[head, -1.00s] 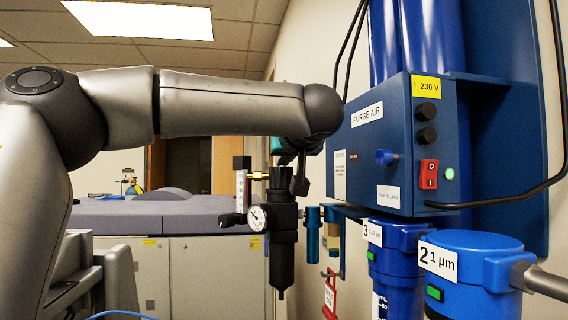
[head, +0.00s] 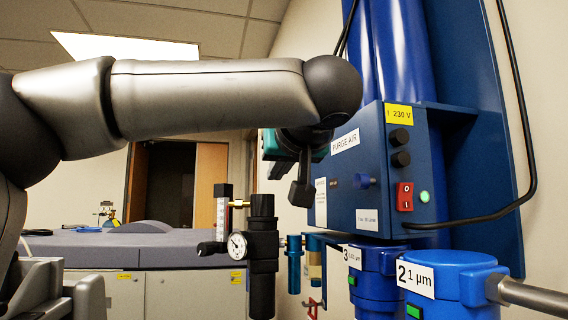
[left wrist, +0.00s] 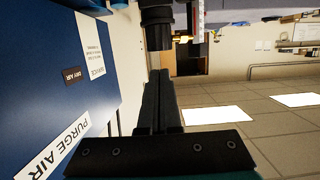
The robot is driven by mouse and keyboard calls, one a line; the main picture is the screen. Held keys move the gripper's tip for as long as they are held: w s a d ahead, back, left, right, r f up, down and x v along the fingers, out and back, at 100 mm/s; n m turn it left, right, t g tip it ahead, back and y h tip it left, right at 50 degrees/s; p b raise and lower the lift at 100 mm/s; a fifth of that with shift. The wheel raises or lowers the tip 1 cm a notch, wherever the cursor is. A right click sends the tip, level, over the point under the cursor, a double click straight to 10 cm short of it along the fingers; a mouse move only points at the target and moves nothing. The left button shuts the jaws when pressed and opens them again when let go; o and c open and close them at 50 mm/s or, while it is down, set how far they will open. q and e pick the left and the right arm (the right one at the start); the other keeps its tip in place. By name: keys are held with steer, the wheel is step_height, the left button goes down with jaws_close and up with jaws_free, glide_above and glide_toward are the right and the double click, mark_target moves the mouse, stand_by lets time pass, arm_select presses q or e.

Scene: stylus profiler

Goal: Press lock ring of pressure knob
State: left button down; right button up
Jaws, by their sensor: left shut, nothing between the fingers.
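The pressure knob (head: 262,205) is the black cap on top of the dark regulator (head: 262,260), which stands upright with a round white gauge (head: 237,246) on its left. I cannot make out a separate lock ring in the head view. My left gripper (head: 301,200) points down, shut and empty, up and to the right of the knob in the picture. In the left wrist view, the shut fingers (left wrist: 160,75) point toward a black ribbed knob (left wrist: 157,30) just beyond their tips; whether they touch is unclear. My right gripper is not in view.
The blue purge-air box (head: 345,185) is close to the right of the gripper, with a red switch (head: 405,196). Blue filter housings (head: 450,275) stand below it. A grey bench (head: 135,250) is behind at left. A flow tube (head: 222,212) stands beside the knob.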

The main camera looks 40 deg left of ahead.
arm_select(q)
steer(key=shift+v, duration=2.5)
steer(key=shift+r, duration=0.2)
